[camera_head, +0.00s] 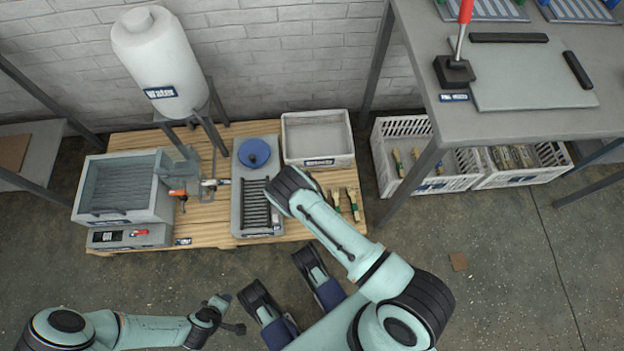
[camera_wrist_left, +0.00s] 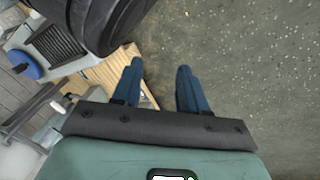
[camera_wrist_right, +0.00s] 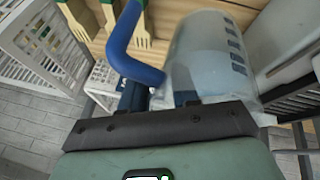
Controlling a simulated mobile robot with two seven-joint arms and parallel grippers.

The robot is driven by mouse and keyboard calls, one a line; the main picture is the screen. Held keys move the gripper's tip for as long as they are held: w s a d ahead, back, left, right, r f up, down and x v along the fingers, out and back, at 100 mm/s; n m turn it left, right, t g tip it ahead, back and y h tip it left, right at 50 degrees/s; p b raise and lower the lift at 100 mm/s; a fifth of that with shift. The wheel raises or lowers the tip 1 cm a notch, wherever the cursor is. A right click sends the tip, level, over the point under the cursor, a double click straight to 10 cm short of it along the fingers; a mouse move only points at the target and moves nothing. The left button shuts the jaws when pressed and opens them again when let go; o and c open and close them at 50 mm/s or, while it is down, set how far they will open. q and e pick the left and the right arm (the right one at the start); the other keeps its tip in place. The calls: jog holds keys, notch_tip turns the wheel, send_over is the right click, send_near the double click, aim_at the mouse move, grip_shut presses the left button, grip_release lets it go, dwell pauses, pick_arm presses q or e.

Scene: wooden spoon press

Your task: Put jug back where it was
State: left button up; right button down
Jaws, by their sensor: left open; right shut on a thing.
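The jug (camera_wrist_right: 207,52) is translucent grey with dark marks on its side and a blue handle (camera_wrist_right: 124,50). It shows in the right wrist view. My right gripper (camera_wrist_right: 158,96) is shut on the handle, close against the jug. In the head view the jug and the right gripper are hidden beneath my right forearm, over the wooden pallet (camera_head: 219,174). I cannot tell whether the jug touches anything below. My left gripper (camera_head: 230,313) is open and empty, low over the floor in front of the pallet. Its spread fingers also show in the left wrist view (camera_wrist_left: 158,85).
The pallet holds a white water tank (camera_head: 156,64), a grey basin (camera_head: 163,204), a drain station (camera_head: 238,202) with a blue disc (camera_head: 254,152), a white tray (camera_head: 340,154) and wooden forks (camera_head: 353,204). Crates (camera_head: 442,184) stand under the right table (camera_head: 430,60).

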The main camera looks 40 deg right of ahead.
notch_tip(320, 180, down, 4)
jog(key=shift+r+b, duration=0.1)
jog(key=shift+b, duration=0.6)
pick_arm(q)
jog(key=s+f, duration=0.1)
jog(key=s+f+g, duration=0.1)
jog(key=s, duration=0.1)
jog(key=shift+a+f, duration=0.2)
jog(key=shift+f, duration=0.05)
jog(key=shift+s+a+f+g+b, duration=0.1)
jog(key=shift+s+f+g+b, duration=0.25)
jog(key=shift+s+f, duration=0.3)
pick_arm(e)
jog(key=shift+f, duration=0.4)
jog(key=c, duration=0.8)
grip_release()
jog(key=shift+c, duration=0.2)
pick_arm(q)
jog(key=shift+r, duration=0.1)
